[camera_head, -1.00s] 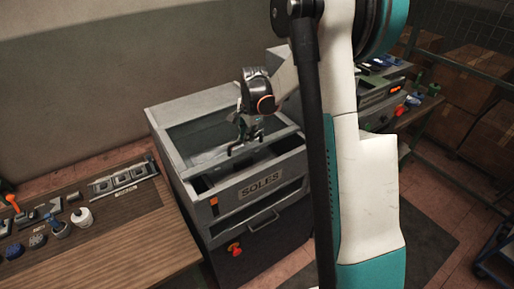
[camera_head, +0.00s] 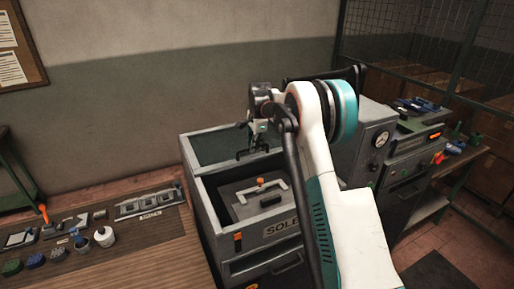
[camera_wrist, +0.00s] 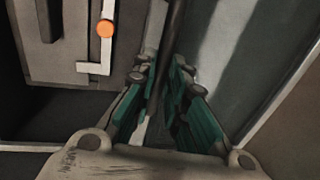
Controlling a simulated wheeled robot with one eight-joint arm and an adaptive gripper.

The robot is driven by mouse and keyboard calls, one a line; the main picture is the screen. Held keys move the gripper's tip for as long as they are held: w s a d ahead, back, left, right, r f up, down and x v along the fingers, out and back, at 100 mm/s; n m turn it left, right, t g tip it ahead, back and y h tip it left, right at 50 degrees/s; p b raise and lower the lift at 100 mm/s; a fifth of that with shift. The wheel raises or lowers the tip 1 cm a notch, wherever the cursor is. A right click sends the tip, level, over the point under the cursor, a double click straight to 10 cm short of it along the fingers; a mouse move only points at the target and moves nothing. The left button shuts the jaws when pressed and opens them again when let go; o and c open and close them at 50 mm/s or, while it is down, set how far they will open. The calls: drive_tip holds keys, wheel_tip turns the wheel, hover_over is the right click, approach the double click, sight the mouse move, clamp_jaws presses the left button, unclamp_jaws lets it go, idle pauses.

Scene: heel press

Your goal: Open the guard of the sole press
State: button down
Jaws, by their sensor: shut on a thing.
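The sole press (camera_head: 282,229) is the grey box marked SOLES in the head view, partly behind my arm. Its guard (camera_head: 214,146), a framed glassy panel, is at the rear of the press, clear of the front of the opening; its exact tilt is hard to tell. My gripper (camera_head: 257,137) is shut on the guard's dark handle (camera_head: 243,155). In the wrist view the handle bar (camera_wrist: 172,42) runs between the green fingers, with the guard panel (camera_wrist: 245,55) on the right.
Inside the open press lies a grey block with a white handle (camera_head: 271,201) and an orange knob (camera_head: 260,182). A wooden bench (camera_head: 130,256) with bottles and small tools stands on the left. A machine with a gauge (camera_head: 381,139) stands close on the right.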

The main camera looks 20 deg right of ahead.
drive_tip(key=c, duration=1.6)
unclamp_jaws()
wheel_tip(320, 180, up, 12)
drive_tip(key=s, duration=0.2)
drive_tip(key=shift+s, duration=0.15)
drive_tip(key=shift+f, duration=0.1)
